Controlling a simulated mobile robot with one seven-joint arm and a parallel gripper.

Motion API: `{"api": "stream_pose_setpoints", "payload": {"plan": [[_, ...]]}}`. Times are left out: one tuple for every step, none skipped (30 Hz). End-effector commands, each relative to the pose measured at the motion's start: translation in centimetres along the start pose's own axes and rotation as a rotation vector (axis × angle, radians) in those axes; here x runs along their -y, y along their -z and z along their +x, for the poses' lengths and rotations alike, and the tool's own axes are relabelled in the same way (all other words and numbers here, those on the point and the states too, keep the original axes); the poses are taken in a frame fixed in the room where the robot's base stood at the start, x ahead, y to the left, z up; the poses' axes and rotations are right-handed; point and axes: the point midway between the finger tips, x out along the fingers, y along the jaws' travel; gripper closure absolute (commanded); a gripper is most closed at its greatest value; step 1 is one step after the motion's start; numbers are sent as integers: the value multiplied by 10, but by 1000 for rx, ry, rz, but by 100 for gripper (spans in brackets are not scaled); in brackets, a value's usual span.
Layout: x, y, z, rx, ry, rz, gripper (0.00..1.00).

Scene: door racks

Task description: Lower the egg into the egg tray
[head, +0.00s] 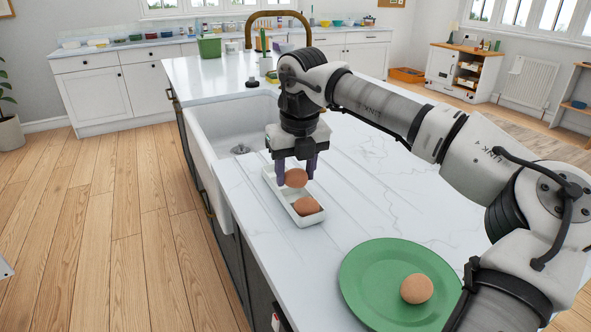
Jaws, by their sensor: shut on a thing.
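My gripper (295,170) points down and is shut on a brown egg (296,178). It holds the egg over the far part of a small white egg tray (313,220) on the marble counter. A second brown egg (307,206) lies in the near part of the tray. The held egg hides part of the tray, so I cannot tell whether it touches the bottom. A third brown egg (416,288) lies on a green plate (370,268) at the front right of the counter.
A white sink (215,150) is set into the counter just left of the tray, with a brass faucet (248,30) behind it. A green cup (209,47) stands at the counter's far end. The marble between the tray and plate is clear.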

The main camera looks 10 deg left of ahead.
Motion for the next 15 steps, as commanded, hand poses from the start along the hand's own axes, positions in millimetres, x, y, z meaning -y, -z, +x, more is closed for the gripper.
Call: {"api": "stream_pose_setpoints", "payload": {"plan": [[0,0,1,0,0,0,60],[0,0,2,0,0,0,60],[0,0,2,0,0,0,60],[0,0,3,0,0,0,60],[0,0,3,0,0,0,60],[0,1,4,0,0,0,60],[0,1,4,0,0,0,60],[0,1,5,0,0,0,60],[0,1,5,0,0,0,60],[0,1,6,0,0,0,60],[0,1,6,0,0,0,60],[0,1,7,0,0,0,60],[0,1,7,0,0,0,60],[0,1,8,0,0,0,60],[0,1,8,0,0,0,60]]}}
